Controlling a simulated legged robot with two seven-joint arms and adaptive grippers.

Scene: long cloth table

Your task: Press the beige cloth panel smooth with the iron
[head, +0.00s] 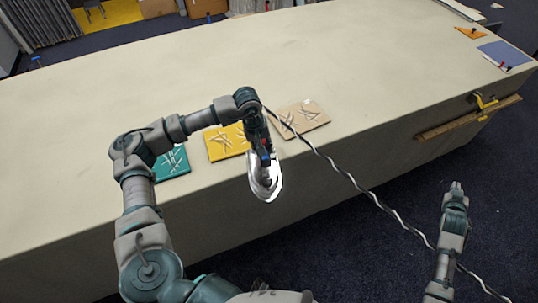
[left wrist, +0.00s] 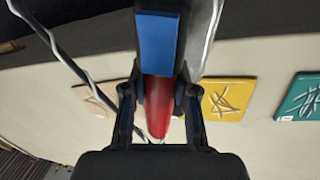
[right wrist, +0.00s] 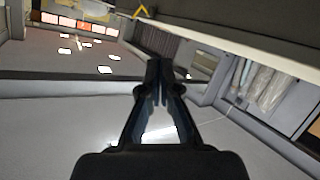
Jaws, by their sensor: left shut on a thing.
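The beige cloth panel (head: 302,117) lies creased on the table, at the right end of a row of panels. Part of it shows in the left wrist view (left wrist: 92,97). My left gripper (head: 262,150) is shut on the iron's handle, which shows red and blue in the left wrist view (left wrist: 158,45). The iron (head: 265,184) is tilted, its silver face visible over the table's front edge, left of and nearer than the beige panel. My right gripper (head: 455,190) is empty beyond the table's front edge; its fingers meet in the right wrist view (right wrist: 160,70).
A yellow panel (head: 226,142) and a green panel (head: 172,163) lie left of the beige one. A black-and-white cord (head: 345,175) runs down to the right past my right arm. A wooden rail (head: 455,122) is on the table's front side. The table's back (head: 200,70) is clear.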

